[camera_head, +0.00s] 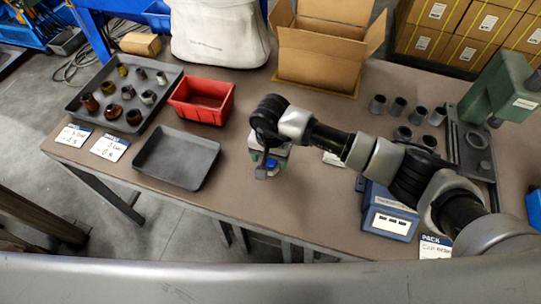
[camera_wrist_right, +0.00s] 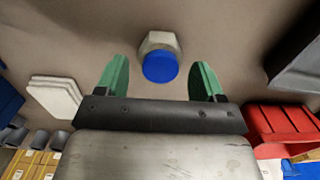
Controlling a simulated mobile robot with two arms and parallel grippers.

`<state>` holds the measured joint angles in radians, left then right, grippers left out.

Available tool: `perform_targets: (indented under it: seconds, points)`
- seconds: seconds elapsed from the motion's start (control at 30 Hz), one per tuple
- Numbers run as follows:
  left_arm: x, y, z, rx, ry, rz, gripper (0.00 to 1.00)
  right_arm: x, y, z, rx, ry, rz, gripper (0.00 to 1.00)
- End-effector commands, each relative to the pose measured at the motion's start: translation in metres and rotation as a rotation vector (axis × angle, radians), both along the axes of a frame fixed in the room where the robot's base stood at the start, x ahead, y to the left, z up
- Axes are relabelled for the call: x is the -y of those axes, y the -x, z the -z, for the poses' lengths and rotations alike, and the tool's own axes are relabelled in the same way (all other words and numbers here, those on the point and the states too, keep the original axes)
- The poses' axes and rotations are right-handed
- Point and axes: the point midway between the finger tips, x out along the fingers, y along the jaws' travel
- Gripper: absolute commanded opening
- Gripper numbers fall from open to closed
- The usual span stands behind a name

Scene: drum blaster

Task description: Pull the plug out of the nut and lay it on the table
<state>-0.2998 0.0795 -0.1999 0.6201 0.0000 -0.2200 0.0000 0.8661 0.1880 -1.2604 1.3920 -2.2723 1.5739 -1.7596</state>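The plug (camera_wrist_right: 160,66) is a round blue cap on the near end of a grey metal nut (camera_wrist_right: 159,42), which lies on the table (camera_wrist_right: 213,35). In the head view the blue plug (camera_head: 271,163) shows just below my right gripper (camera_head: 268,158), which hides most of the nut. In the right wrist view the green fingers of my right gripper (camera_wrist_right: 159,80) are spread wide, one to each side of the plug, with clear gaps and nothing held. My left gripper is not in view.
A black empty tray (camera_head: 176,158) and a red bin (camera_head: 202,100) stand left of the gripper. The table front below the gripper is bare.

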Motion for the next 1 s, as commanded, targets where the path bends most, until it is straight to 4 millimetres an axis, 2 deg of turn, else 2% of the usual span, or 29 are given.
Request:
perform_targets:
  seconds: [0.27,0.37,0.8,1.0]
  points:
    - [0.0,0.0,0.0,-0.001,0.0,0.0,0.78,0.0,0.0,-0.001,0.0,0.0,0.0,0.69]
    - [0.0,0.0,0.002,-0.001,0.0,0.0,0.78,0.0,-0.001,-0.008,0.003,0.0,-0.001,0.69]
    - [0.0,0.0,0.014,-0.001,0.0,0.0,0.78,0.0,-0.001,-0.088,0.004,-0.001,-0.002,0.69]
    - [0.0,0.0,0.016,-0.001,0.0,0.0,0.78,0.0,0.0,-0.106,0.001,0.0,0.0,0.69]
